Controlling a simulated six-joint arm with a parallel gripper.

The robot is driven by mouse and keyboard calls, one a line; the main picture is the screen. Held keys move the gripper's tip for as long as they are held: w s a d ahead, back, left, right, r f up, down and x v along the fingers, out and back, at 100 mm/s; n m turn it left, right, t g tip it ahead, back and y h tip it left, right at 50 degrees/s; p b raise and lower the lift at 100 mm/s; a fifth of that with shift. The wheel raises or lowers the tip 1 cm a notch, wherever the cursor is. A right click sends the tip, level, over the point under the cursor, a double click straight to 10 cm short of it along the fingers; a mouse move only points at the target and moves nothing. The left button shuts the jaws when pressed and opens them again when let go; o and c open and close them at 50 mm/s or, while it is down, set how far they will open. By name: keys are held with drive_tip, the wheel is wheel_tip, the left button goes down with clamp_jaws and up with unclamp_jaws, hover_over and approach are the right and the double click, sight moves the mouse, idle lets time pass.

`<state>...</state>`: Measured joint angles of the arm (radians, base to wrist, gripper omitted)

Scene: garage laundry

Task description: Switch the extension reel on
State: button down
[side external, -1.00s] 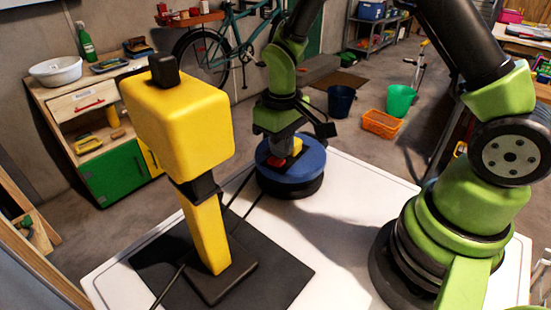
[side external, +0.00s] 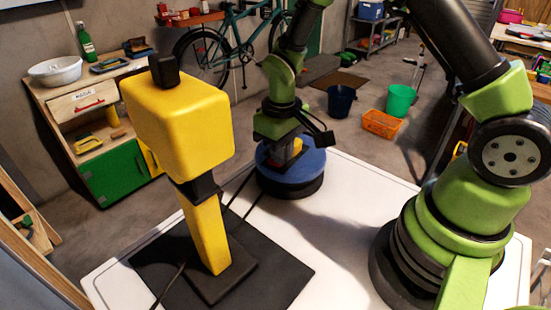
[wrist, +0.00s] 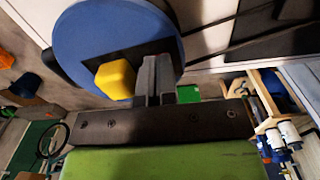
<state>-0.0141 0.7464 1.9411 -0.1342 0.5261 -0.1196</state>
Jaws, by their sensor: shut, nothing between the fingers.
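The extension reel (side external: 292,172) is a round drum with a blue top and a black base, standing at the far edge of the white table. In the wrist view its blue face (wrist: 85,40) carries a dark plate (wrist: 125,55) and a yellow block (wrist: 116,79). My gripper (side external: 280,160) is over the reel's top, pointing down, with its fingers shut and empty. In the wrist view the grey fingers (wrist: 155,75) are beside the yellow block, over the dark plate. I cannot tell whether they touch it. The red part of the reel is mostly hidden by my gripper.
A large yellow work light (side external: 180,125) stands on a black mat (side external: 285,275) at the left front. Dark cables (side external: 240,190) run between it and the reel. The white table (side external: 340,230) is clear between the reel and my base.

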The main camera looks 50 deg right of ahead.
drive_tip(key=shift+r, duration=3.45)
drive_tip(key=shift+r, duration=0.1)
drive_tip(key=s+a+r+m+t+y, duration=0.2)
drive_tip(key=s+r+m+t, duration=0.2)
drive_tip(key=s+r, duration=1.1)
drive_tip(key=s+t, duration=0.1)
drive_tip(key=t, duration=0.2)
drive_tip(key=shift+a+r, duration=0.15)
drive_tip(key=shift+r, duration=0.1)
